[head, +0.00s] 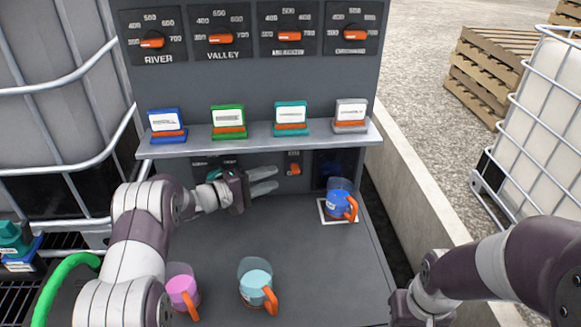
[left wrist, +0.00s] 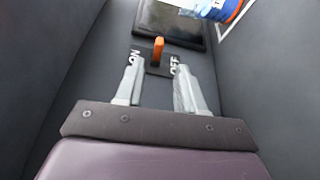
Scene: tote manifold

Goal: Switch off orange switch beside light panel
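The orange switch (head: 294,169) is on the back wall under the shelf, left of the dark light panel (head: 333,166). In the left wrist view the orange lever (left wrist: 158,50) stands between the ON label on the left and the OFF label on the right. I cannot tell clearly which way it is tilted. The light panel (left wrist: 168,22) is dark beyond it. My left gripper (head: 270,181) reaches under the shelf, just left of the switch. Its fingers (left wrist: 158,80) are apart and empty, with the lever ahead of the gap. My right gripper is out of view.
A blue mug (head: 338,203) stands on a white-framed square below the light panel. A pink mug (head: 182,289) and a light blue mug (head: 256,285) stand nearer on the worktop. The shelf (head: 262,138) with several colored card blocks overhangs the switch. Dials are above.

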